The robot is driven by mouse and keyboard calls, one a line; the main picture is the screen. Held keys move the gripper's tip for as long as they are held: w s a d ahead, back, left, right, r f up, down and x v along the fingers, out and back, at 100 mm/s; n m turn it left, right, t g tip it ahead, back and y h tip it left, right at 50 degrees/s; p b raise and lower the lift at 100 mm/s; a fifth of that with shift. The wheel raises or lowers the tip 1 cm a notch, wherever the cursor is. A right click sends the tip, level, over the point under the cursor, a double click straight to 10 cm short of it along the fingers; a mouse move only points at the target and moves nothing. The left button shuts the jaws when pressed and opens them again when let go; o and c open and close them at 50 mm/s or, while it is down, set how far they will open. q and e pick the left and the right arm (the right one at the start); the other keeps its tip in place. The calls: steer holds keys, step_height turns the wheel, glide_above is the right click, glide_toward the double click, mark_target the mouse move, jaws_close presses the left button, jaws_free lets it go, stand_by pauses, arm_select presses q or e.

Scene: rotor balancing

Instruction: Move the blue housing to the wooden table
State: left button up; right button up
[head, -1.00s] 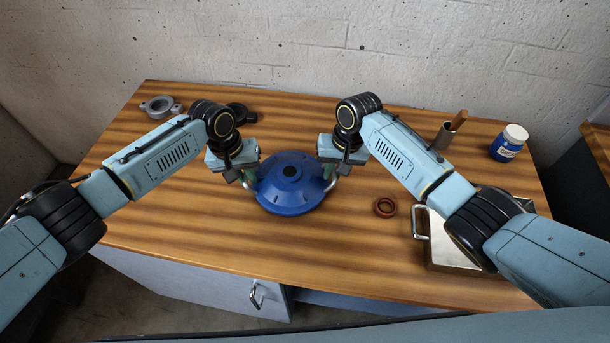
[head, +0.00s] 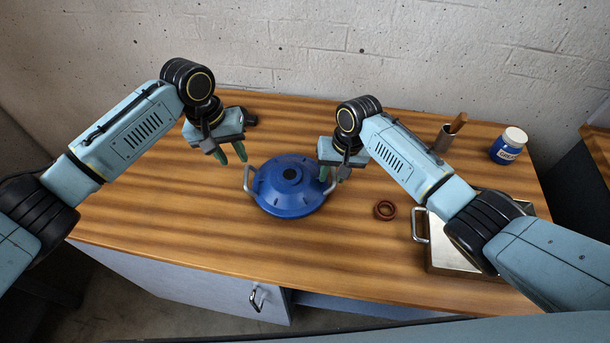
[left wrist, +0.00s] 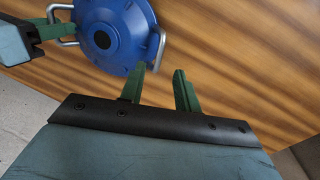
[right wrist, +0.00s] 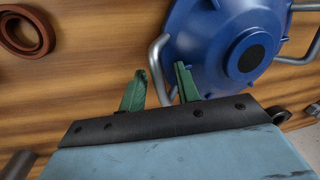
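The blue housing (head: 290,187) is a round, dome-topped part with a dark centre hole and a metal handle on each side. It sits upright on the wooden table (head: 330,265). The housing also shows in the left wrist view (left wrist: 115,35) and the right wrist view (right wrist: 220,45). My left gripper (head: 231,156) is open and empty, above and to the left of the housing, apart from its left handle (head: 248,180). My right gripper (right wrist: 160,75) is at the other handle (right wrist: 156,62); its fingers stand apart on either side of the bar.
A brown ring (head: 384,210) lies right of the housing. A metal tray with a handle (head: 440,262) is at the right, partly under my right arm. The table's front middle is clear.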

steer(key=shift+r, duration=0.15)
arm_select(q)
steer(key=shift+a+r, duration=0.2)
steer(key=shift+r, duration=0.95)
arm_select(e)
step_height(320, 180, up, 12)
steer(key=d, duration=0.2)
steer(key=shift+f, duration=0.2)
steer(key=shift+d, duration=0.1)
